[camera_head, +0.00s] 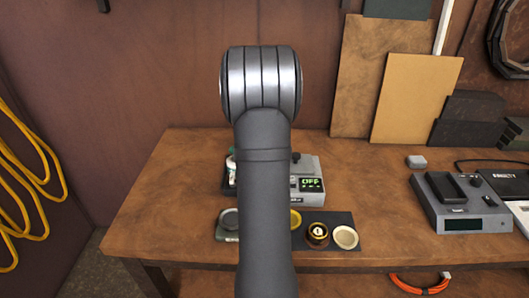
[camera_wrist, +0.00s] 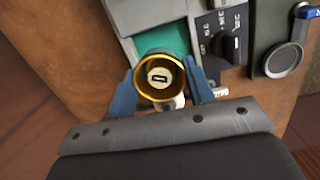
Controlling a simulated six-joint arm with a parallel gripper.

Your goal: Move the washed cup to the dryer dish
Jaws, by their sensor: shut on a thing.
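In the wrist view my gripper (camera_wrist: 159,80) has its two blue fingers closed on either side of a gold-rimmed cup (camera_wrist: 142,87). A pale round piece with a dark slot shows inside the cup. The cup is over or in front of a green area (camera_wrist: 166,38) of a grey device; I cannot tell whether it touches it. A round grey dish (camera_wrist: 282,59) in a dark grey base is to the right, apart from the cup. The same dish seems to show in the head view (camera_head: 229,219). There my arm hides the gripper and held cup.
In the head view, a grey device with a green "OFF" display (camera_head: 311,184) stands behind my arm. A dark mat (camera_head: 340,218) holds a brass cup (camera_head: 317,234) and a cream dish (camera_head: 345,237). Another grey device (camera_head: 460,215) is at right. The table's left part is clear.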

